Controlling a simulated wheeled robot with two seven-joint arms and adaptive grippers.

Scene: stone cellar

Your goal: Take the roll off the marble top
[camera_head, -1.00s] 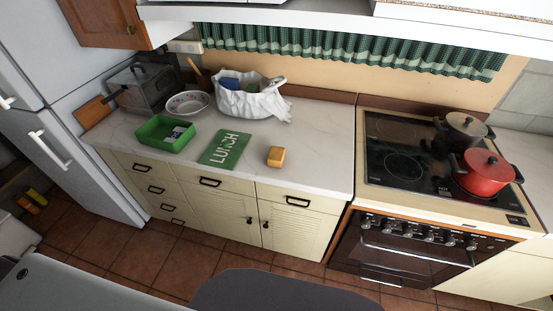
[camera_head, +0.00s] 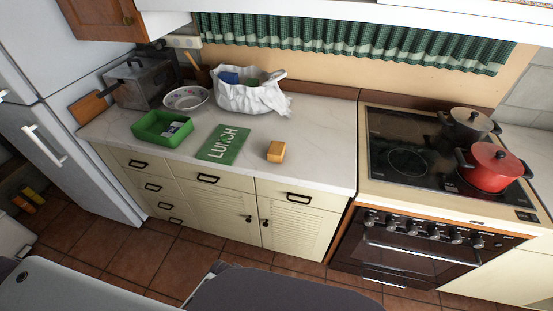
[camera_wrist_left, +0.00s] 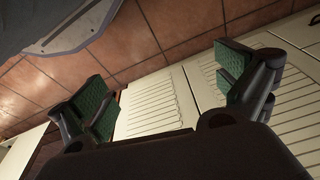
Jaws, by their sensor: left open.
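The roll (camera_head: 276,151) is a small orange-tan block-like bun on the marble top (camera_head: 310,130), near its front edge. It lies to the right of a green LUNCH mat (camera_head: 223,145) and is apart from it. My left gripper (camera_wrist_left: 160,92) shows only in the left wrist view. Its two green-padded fingers are spread wide with nothing between them, in front of the cream cabinet doors and tiled floor. The roll is not in the left wrist view. My right gripper is in neither view.
A green tray (camera_head: 142,131) with a small item, a patterned bowl (camera_head: 187,98), a white bag (camera_head: 250,97) and a metal box (camera_head: 140,82) stand left and behind. The stove with a red pot (camera_head: 489,168) and dark pot (camera_head: 465,124) is at right. Bare marble lies right of the roll.

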